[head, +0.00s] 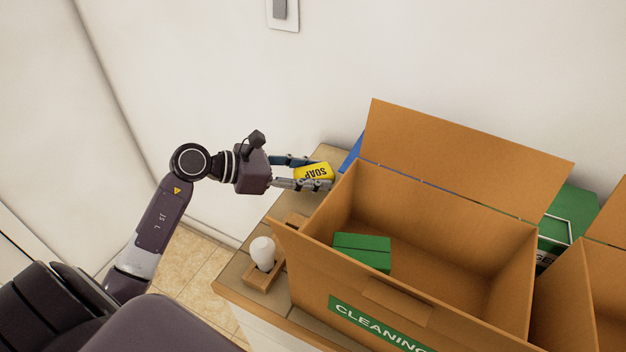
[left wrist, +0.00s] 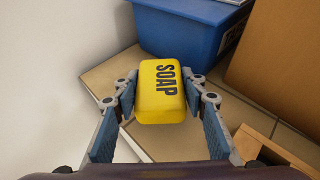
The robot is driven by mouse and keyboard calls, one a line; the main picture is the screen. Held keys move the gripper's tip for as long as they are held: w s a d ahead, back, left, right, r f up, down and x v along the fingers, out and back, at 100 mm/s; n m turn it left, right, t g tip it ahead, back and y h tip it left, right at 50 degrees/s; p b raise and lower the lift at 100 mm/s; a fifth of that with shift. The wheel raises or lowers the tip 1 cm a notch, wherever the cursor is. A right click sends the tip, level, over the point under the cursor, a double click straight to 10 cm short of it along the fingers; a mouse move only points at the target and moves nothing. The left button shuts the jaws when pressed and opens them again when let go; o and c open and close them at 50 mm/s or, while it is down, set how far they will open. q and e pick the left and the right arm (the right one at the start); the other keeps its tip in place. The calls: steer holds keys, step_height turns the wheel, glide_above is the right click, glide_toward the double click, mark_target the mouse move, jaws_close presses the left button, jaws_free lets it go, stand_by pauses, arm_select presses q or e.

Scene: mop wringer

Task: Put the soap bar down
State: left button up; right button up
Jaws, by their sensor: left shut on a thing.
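The yellow soap bar (head: 314,172), marked SOAP, is held between the fingers of my left gripper (head: 304,174). The same bar (left wrist: 161,92) fills the gap between the fingertips (left wrist: 161,95) in the left wrist view. The gripper is shut on the bar, which is over the tiled counter (head: 322,157) to the left of the cardboard box marked CLEANING (head: 300,254). I cannot tell whether the bar touches the counter. My right gripper is not in view.
A blue bin (left wrist: 185,32) stands just beyond the soap. The open box holds a green block (head: 362,252). A white bulb-shaped object (head: 262,252) stands in a wooden holder (head: 265,279) at the counter's front. Bare tile (left wrist: 112,78) shows left of the soap, near the wall.

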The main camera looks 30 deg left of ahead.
arm_select(q)
steer(key=shift+f, duration=1.2)
steer(key=shift+f, duration=0.1)
steer(key=o, duration=0.7)
steer(key=shift+f, duration=0.1)
steer(key=o, duration=0.5)
